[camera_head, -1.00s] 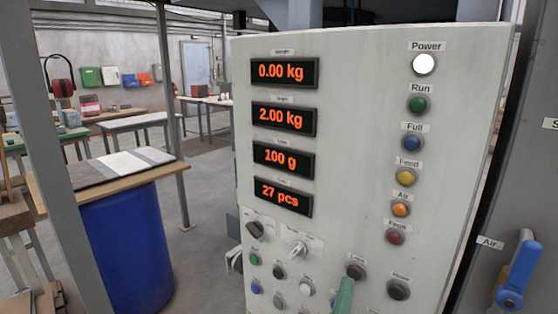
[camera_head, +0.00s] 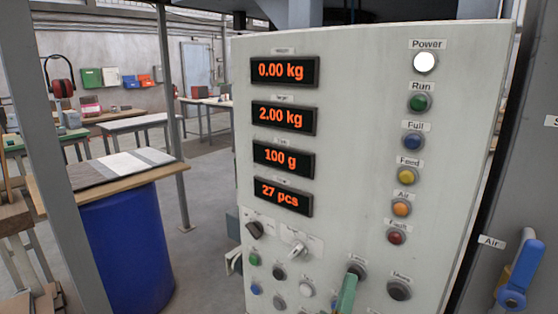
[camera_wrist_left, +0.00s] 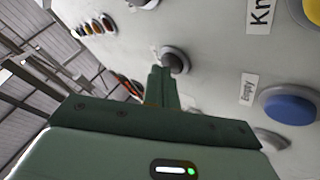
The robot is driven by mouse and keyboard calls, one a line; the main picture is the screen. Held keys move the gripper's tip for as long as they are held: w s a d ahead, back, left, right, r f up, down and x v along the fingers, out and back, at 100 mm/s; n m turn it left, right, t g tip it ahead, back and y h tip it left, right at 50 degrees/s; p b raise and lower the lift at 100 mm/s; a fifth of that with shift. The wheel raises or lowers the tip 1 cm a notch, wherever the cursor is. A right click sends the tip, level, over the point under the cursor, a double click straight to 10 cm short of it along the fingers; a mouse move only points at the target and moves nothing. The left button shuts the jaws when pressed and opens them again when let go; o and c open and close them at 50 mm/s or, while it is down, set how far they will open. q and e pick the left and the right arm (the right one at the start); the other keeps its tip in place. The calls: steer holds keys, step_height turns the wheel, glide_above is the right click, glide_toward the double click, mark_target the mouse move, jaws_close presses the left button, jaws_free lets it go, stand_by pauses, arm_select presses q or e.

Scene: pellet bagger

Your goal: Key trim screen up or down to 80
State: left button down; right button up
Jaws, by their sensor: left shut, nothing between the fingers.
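The trim screen (camera_head: 283,157), third of the stacked displays on the pale panel, reads 100 g in orange. A dark round button (camera_head: 357,269), its small label seeming to read Less, is low on the panel. Another dark button (camera_head: 399,290), seemingly labelled More, is to its right. My left gripper (camera_head: 350,276) is shut and empty, with its green fingertips at the left dark button. In the left wrist view the fingertips (camera_wrist_left: 160,72) overlap the edge of that button (camera_wrist_left: 176,60); I cannot tell whether they press it. My right gripper is not in view.
Other displays read 0.00 kg, 2.00 kg and 27 pcs. Two selector knobs (camera_head: 254,229) and several small buttons (camera_head: 279,271) sit left of the gripper. A column of lamps (camera_head: 413,142) runs up the right side. A blue Air valve handle (camera_head: 522,272) is at far right.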

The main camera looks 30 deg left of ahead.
arm_select(q)
steer(key=shift+s+a+p, duration=0.1)
steer(key=shift+s+p, duration=0.3)
steer(key=shift+s, duration=0.3)
steer(key=s+p, duration=0.2)
steer(key=s, duration=0.4)
steer(key=shift+a+p, duration=0.35)
steer(key=shift+a, duration=0.05)
